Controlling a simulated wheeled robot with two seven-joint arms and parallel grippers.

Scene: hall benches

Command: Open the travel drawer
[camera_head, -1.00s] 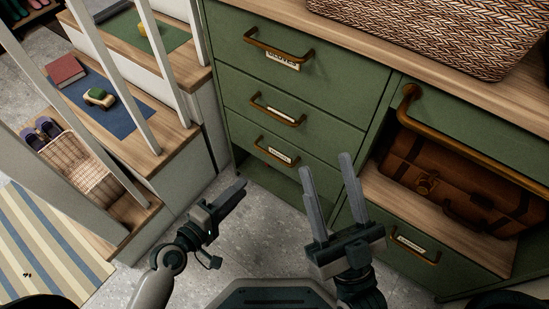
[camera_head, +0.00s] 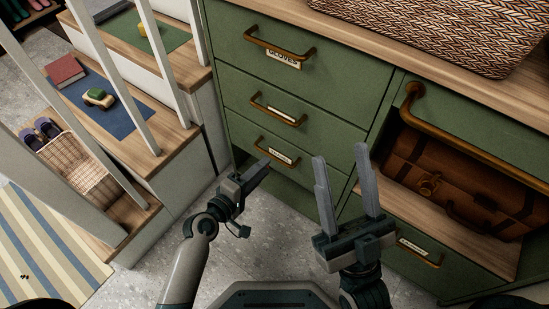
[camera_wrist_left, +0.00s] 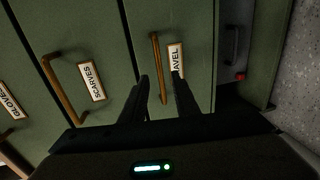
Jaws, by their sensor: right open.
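The travel drawer (camera_head: 258,152) is the lowest of three stacked green drawers and looks shut. Its brass bar handle (camera_head: 280,150) also shows in the left wrist view (camera_wrist_left: 157,65), beside a label partly hidden by a finger, reading "AVEL". My left gripper (camera_head: 262,168) is open and empty, just in front of this drawer. In the left wrist view its fingers (camera_wrist_left: 160,90) point at the handle, whose end appears between them; I see no grip on it. My right gripper (camera_head: 343,175) is open and empty, right of the drawer stack, fingers pointing up in the picture.
Above are the scarves drawer (camera_wrist_left: 85,75) and gloves drawer (camera_head: 265,70). A brown suitcase (camera_head: 465,185) sits in an open shelf at right, above another labelled drawer (camera_head: 400,262). White railings (camera_head: 125,75) and wooden steps stand at left. Grey floor (camera_head: 260,230) is free in front.

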